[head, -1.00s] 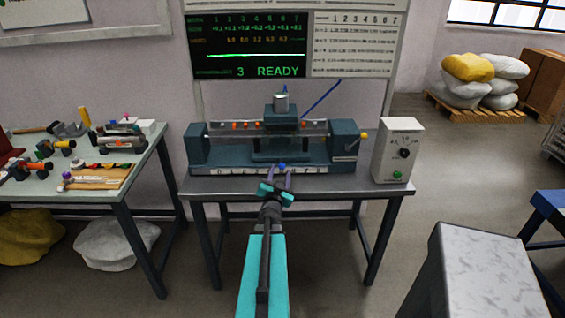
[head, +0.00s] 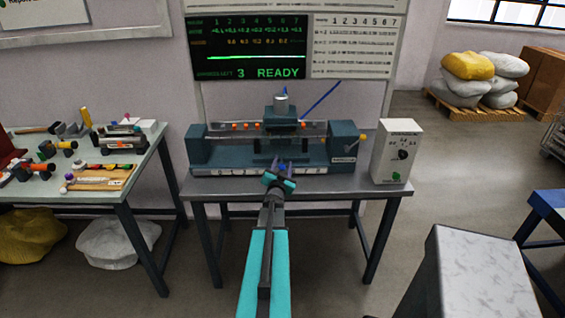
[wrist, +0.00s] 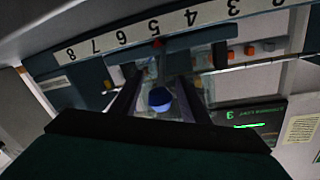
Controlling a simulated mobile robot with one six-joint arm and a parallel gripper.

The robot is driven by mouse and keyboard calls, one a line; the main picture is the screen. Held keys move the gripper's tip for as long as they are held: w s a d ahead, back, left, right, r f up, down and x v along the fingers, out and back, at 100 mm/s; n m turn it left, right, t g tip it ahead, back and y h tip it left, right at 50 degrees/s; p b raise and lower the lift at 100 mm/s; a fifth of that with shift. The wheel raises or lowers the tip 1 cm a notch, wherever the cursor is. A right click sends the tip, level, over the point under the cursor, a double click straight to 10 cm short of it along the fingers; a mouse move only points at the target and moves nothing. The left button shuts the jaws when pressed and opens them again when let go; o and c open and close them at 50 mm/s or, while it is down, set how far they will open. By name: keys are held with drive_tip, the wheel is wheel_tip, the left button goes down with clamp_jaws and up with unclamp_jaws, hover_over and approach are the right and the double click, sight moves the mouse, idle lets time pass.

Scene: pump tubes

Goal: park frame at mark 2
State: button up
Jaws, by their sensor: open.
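The frame (head: 281,124) is a dark teal carriage with a grey cylinder on top, spanning the rail of the bench machine (head: 198,150). A blue knob (head: 282,167) sits low on its front; it shows in the wrist view (wrist: 160,97) too. A numbered scale strip (head: 232,171) runs along the machine's front. In the upside-down wrist view, a red marker (wrist: 158,43) lies by number 5 on the strip (wrist: 172,22). My gripper (head: 279,171) is open in front of the frame, its fingers on either side of the knob. Whether they touch it is unclear.
A grey control box (head: 397,150) with a dial stands at the bench's right end. The screen (head: 249,46) reads "3 READY". A left table (head: 130,185) holds tools and parts. A pale block-topped stand (head: 480,265) is at front right.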

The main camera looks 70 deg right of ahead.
drive_tip(key=shift+w+d, duration=0.15)
drive_tip(key=shift+d, duration=0.4)
clamp_jaws()
